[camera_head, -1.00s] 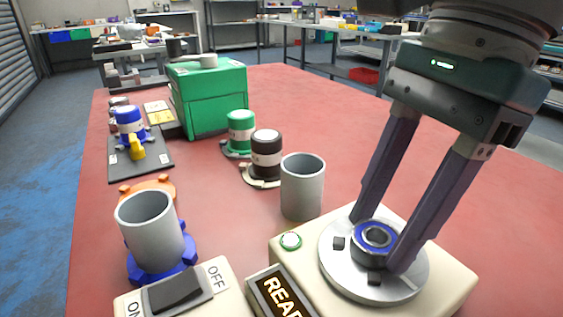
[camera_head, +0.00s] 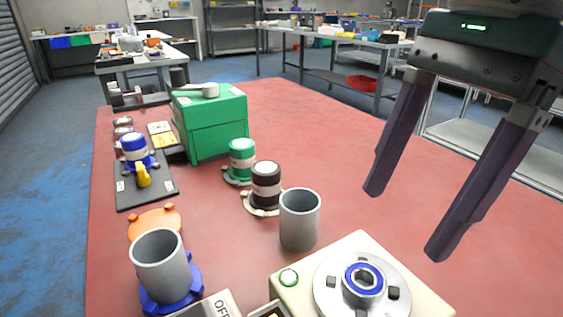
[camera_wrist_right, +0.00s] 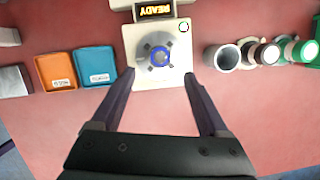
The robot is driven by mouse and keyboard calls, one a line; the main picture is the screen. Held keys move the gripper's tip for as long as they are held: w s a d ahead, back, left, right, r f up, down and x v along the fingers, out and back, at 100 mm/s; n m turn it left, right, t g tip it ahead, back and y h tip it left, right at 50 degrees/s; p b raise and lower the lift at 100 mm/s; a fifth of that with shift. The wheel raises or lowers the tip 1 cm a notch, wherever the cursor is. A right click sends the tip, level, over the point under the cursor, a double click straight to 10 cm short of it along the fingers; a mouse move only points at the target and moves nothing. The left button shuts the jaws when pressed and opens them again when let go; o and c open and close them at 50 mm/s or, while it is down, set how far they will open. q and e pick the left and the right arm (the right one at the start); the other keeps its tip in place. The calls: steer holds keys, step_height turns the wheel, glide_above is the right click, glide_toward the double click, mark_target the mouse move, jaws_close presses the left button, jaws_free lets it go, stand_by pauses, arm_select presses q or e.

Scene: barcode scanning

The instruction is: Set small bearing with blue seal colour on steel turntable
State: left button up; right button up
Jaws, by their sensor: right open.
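The small bearing with the blue seal (camera_head: 363,281) lies flat at the middle of the steel turntable (camera_head: 334,300), between its dark jaw blocks. It also shows in the right wrist view (camera_wrist_right: 159,56), on the turntable (camera_wrist_right: 146,45) of the cream scanner base. My right gripper (camera_head: 402,222) is open and empty, raised above and behind the turntable, clear of the bearing. In the right wrist view its two fingers (camera_wrist_right: 160,76) stand wide apart on either side of the base. My left gripper is in neither view now.
A grey cup (camera_head: 299,220) stands beside the scanner base. Another grey cup (camera_head: 160,263) sits in a blue holder. Black (camera_head: 266,184) and green (camera_head: 241,158) capped pots and a green box (camera_head: 212,124) stand behind. Orange (camera_wrist_right: 57,70) and blue (camera_wrist_right: 95,66) bins lie beside the base. The right tabletop is clear.

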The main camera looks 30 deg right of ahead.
arm_select(q)
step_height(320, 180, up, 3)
steer(key=shift+p, duration=0.95)
arm_select(e)
steer(key=v, duration=0.5)
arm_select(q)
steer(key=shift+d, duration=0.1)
